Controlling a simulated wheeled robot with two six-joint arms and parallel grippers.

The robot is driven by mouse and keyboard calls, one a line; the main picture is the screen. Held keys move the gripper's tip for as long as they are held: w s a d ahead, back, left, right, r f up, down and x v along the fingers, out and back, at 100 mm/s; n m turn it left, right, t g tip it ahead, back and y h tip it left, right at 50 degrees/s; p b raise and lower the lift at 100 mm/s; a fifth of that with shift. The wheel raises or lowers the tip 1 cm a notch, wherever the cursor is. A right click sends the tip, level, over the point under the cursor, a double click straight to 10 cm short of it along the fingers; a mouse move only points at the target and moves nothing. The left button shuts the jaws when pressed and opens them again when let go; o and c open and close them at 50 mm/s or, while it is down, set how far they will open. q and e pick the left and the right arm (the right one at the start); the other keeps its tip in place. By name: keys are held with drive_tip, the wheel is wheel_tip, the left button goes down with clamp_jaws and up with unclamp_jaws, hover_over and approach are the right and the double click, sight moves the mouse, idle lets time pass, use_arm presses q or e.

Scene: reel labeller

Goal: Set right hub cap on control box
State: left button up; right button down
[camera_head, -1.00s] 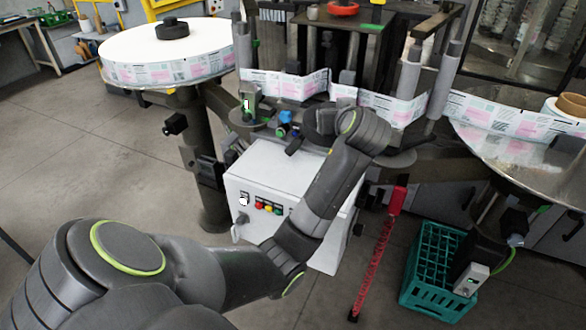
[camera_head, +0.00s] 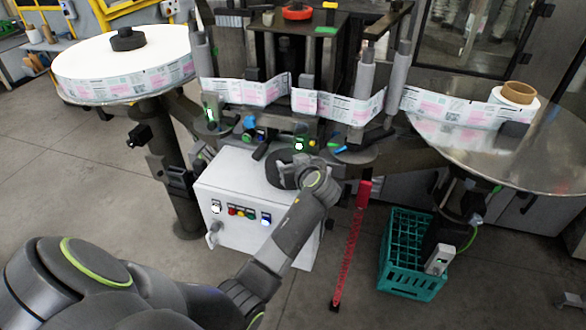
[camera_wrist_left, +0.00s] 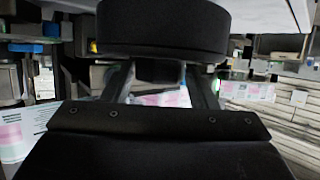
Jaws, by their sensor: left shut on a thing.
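My left gripper (camera_head: 292,174) is shut on a black round hub cap (camera_head: 283,166), seen partly behind the gripper over the top of the white control box. In the left wrist view the hub cap (camera_wrist_left: 165,30) is a thick black disc across the top, with its stem between the fingers (camera_wrist_left: 160,85). The control box (camera_head: 222,168) has several coloured buttons on its front. I cannot tell whether the cap touches the box top. My right gripper is not in view.
The left reel (camera_head: 80,65) carries its own black cap (camera_head: 127,38). The right reel plate (camera_head: 480,150) has a cardboard core (camera_head: 518,92) and no cap in view. Labeller parts stand close behind the box. A green crate (camera_head: 384,262) and a red strap (camera_head: 350,245) are to its right.

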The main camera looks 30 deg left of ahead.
use_arm(q)
wheel_tip(320, 180, down, 2)
drive_tip(key=shift+f, duration=0.3)
drive_tip(key=o, duration=1.2)
drive_tip(key=shift+f, duration=0.1)
drive_tip(key=shift+c, duration=0.2)
